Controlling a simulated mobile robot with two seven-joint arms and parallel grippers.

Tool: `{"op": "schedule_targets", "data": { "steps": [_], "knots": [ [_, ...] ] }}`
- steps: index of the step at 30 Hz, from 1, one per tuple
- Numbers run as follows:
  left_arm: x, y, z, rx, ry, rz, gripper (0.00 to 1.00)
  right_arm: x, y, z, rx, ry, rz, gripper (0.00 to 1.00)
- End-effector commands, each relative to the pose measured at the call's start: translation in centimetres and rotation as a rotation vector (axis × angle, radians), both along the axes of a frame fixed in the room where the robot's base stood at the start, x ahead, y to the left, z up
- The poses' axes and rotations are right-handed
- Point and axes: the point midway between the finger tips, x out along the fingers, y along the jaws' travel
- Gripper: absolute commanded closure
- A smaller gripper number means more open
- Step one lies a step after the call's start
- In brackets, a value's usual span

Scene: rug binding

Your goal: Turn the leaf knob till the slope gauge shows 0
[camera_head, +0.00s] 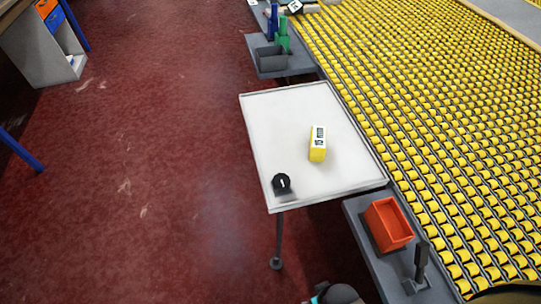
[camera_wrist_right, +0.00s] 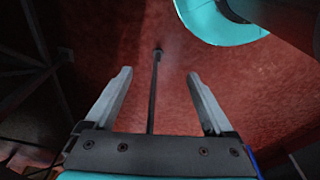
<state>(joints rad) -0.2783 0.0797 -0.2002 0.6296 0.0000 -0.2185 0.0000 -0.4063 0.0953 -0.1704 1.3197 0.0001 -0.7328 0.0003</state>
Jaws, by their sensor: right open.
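The leaf (camera_head: 285,115) is a flat pale panel with a raised rim, beside the yellow roller bed. The leaf knob (camera_head: 281,182) is black with a small white mark, on a grey mount at the leaf's near left corner. The slope gauge (camera_head: 317,151) is a yellow block on the leaf with a white display; its sideways characters are too small to read surely. My right gripper (camera_wrist_right: 158,85) is open and empty in the right wrist view, its two fingers apart above the red floor. Neither knob nor gauge shows in that view. My left gripper is out of view.
A thin dark leg (camera_head: 279,238) stands under the leaf's near left corner; a similar rod (camera_wrist_right: 154,90) shows between my right fingers. An orange bin (camera_head: 388,224) sits on a grey shelf to the near right. Green and blue items stand beyond the leaf. Open floor lies left.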

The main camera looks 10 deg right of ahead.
Motion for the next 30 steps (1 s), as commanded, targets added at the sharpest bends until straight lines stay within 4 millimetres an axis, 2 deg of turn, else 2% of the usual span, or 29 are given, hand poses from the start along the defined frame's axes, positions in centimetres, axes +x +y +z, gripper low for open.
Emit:
{"op": "schedule_targets", "data": {
  "steps": [1,6,14,17,18,19,24,30],
  "knots": [
    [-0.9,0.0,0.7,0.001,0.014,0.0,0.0,1.2,0.2,2.3,0.002,-0.015,-0.003,0.12],
    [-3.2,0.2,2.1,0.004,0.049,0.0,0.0,4.3,0.7,9.1,0.012,-0.046,-0.015,0.12],
    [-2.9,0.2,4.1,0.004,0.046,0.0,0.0,7.9,2.4,19.5,0.059,-0.089,-0.047,0.12],
    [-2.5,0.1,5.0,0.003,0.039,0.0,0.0,9.4,3.8,23.9,0.105,-0.103,-0.068,0.12],
    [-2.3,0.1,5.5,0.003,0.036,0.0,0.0,10.3,4.8,25.9,0.135,-0.108,-0.08,0.12],
    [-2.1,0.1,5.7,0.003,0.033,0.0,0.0,10.8,5.6,27.1,0.158,-0.103,-0.089,0.12],
    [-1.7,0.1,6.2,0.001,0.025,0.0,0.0,13.1,8.9,29.9,0.243,-0.059,-0.14,0.12],
    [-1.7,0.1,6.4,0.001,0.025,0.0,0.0,15.9,11.6,31.3,0.282,0.025,-0.225,0.12]
  ]
}}
